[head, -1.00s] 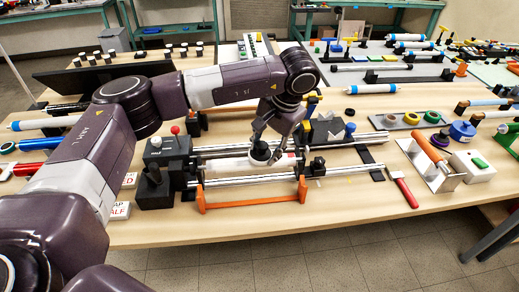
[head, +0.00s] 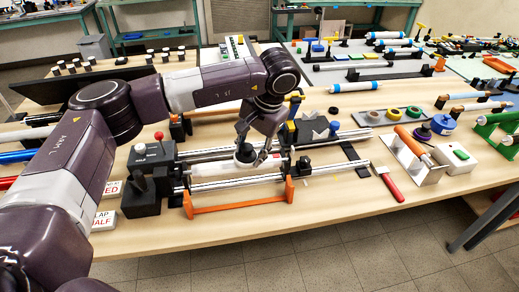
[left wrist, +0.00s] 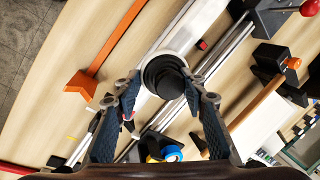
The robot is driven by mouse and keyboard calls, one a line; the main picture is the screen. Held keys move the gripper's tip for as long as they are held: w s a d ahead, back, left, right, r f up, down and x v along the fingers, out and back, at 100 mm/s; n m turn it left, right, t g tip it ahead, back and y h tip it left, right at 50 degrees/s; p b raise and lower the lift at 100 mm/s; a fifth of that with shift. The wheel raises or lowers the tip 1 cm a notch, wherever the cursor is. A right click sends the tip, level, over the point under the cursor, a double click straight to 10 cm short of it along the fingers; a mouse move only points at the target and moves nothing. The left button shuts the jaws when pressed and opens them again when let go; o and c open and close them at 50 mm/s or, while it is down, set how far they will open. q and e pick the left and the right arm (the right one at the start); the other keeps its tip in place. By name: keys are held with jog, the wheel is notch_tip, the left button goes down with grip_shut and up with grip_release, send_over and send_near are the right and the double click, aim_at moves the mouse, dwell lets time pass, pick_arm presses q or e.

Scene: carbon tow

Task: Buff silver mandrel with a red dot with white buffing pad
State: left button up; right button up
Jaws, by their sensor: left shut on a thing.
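My left gripper (head: 257,150) is over the lathe-like fixture, its fingers on either side of a round black handle (head: 245,152). A white pad (head: 243,163) shows under the handle, on or very close to a pale cylinder (head: 275,163) lying between the fixture's chrome rods. In the left wrist view the stepped black handle (left wrist: 163,75) hides most of the pad and part of the pale silver cylinder (left wrist: 192,35). A small red spot (left wrist: 202,45) shows beside the cylinder; I cannot tell whether it is the dot. The right gripper is not in view.
The fixture has a dark headstock (head: 150,160) with a red knob and an orange bar (head: 235,204) along its front. A red-handled tool (head: 391,184) and an orange roller on a stand (head: 412,142) lie to the right.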

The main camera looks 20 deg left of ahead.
pick_arm(q)
jog(key=shift+s+a, duration=0.85)
jog(key=shift+a, duration=0.5)
jog(key=shift+s+a, duration=0.85)
jog(key=shift+a, duration=0.55)
jog(key=shift+s+a, duration=0.85)
jog(key=shift+a, duration=0.5)
jog(key=shift+r+p, duration=1.45)
jog(key=shift+r, duration=1.1)
jog(key=shift+g+h, duration=0.3)
jog(key=shift+h, duration=0.6)
jog(key=shift+w+a+f+b, duration=0.15)
jog(key=shift+f+b, duration=0.5)
jog(key=shift+f, duration=0.4)
jog(key=shift+s+a+f+b, duration=0.1)
jog(key=shift+f+b, duration=0.55)
jog(key=shift+f, duration=0.35)
jog(key=shift+f+b, duration=0.45)
jog(key=shift+f, duration=0.1)
